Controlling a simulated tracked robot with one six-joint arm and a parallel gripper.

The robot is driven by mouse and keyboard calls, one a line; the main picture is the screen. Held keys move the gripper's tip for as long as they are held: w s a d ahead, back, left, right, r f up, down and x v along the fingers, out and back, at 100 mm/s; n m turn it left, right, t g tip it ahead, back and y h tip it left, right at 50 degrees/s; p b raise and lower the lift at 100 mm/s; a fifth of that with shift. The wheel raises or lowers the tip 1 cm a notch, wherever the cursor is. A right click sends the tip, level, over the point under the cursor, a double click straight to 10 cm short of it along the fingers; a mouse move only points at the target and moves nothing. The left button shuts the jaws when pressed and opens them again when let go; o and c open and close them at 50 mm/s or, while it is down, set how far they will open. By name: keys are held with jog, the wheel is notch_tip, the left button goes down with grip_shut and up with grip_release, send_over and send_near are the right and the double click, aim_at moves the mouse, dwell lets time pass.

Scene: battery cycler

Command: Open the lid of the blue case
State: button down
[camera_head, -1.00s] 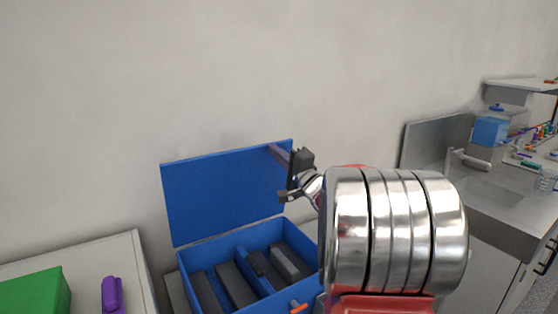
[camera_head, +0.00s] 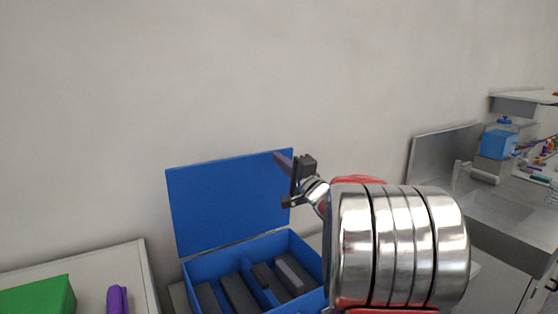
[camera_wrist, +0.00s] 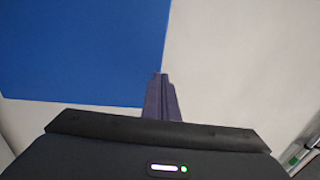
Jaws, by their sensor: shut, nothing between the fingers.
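The blue case (camera_head: 205,272) stands at the lower middle of the head view. Its lid (camera_head: 228,203) is raised, standing upright behind the box, and the inside with dark grey blocks (camera_head: 238,292) shows. My gripper (camera_head: 282,160) is shut and empty at the lid's upper right corner, with its fingers overlapping that corner in the head view. In the wrist view the shut fingers (camera_wrist: 161,98) lie at the lower right edge of the blue lid (camera_wrist: 75,50). I cannot tell whether they touch it. My arm hides the case's right front part.
A green box (camera_head: 40,297) and a purple object (camera_head: 117,300) sit on a white surface at the left. A sink counter (camera_head: 500,215) with a blue-filled container (camera_head: 499,140) stands at the right. The wall behind the case is bare.

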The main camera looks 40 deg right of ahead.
jog(key=s+a, duration=0.1)
jog(key=s, duration=1)
jog(key=shift+s+a+f, duration=0.15)
jog(key=shift+s+f, duration=0.15)
jog(key=shift+s, duration=0.1)
jog(key=s+d+f+n+g+h, duration=0.3)
jog(key=s+d+f+g+h, duration=0.25)
jog(key=d+f+g, duration=0.35)
jog(key=s+a+f+n+g, duration=0.3)
jog(key=s+a+f+n, duration=0.15)
jog(key=a+f, duration=0.2)
jog(key=s+a+n+y, duration=0.2)
jog(key=s+a+n, duration=0.2)
jog(key=a, duration=0.8)
jog(key=s+a+f+n+g+y, duration=0.1)
jog(key=s+a+n+y, duration=0.2)
jog(key=a, duration=1)
jog(key=s+a+f+n+g+y, duration=0.1)
jog(key=s+a+n+y, duration=0.2)
jog(key=a, duration=0.9)
jog(key=shift+s+a+n, duration=0.25)
jog(key=shift+s+n, duration=0.7)
